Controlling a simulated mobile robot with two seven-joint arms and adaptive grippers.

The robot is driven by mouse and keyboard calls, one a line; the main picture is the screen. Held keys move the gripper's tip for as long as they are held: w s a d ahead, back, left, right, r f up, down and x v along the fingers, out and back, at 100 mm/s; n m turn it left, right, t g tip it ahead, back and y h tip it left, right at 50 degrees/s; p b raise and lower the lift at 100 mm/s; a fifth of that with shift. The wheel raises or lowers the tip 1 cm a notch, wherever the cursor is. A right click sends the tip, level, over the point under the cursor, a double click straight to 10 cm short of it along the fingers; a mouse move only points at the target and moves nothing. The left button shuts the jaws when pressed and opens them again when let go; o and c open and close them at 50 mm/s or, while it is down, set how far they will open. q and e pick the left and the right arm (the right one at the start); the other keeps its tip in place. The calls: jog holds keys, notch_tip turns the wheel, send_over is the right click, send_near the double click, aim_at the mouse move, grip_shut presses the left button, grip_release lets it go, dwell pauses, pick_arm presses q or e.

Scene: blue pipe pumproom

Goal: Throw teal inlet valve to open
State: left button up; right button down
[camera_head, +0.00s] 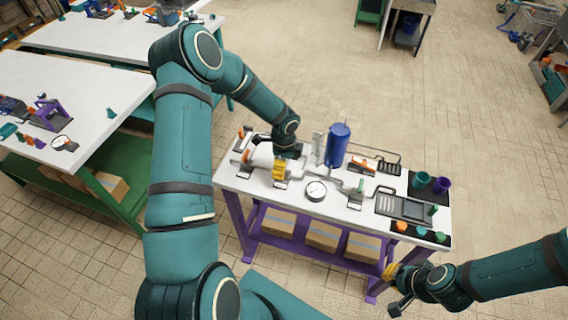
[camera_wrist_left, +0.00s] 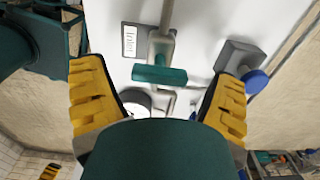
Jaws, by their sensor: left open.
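The teal inlet valve handle (camera_wrist_left: 159,75) shows in the left wrist view as a bar set crosswise over a grey pipe, beside a label (camera_wrist_left: 134,41) reading "Inlet". My left gripper (camera_wrist_left: 157,88) is open, with one yellow-padded finger on each side of the handle and space between. In the head view my left gripper (camera_head: 280,166) is over the left part of the white pipe table (camera_head: 233,180), and I cannot make out the teal handle there. My right gripper (camera_head: 396,288) is open and empty, off the table's front right corner.
A blue tank (camera_head: 337,146) stands just right of my left gripper. A round gauge (camera_head: 315,190), orange-handled valves (camera_head: 362,166) and grey pipes crowd the tabletop. Teal (camera_head: 421,180) and purple (camera_head: 441,185) cups stand at the right end. Boxes (camera_head: 322,236) sit on the purple lower shelf.

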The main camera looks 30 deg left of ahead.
pick_arm(q)
jog(key=c, duration=1.2)
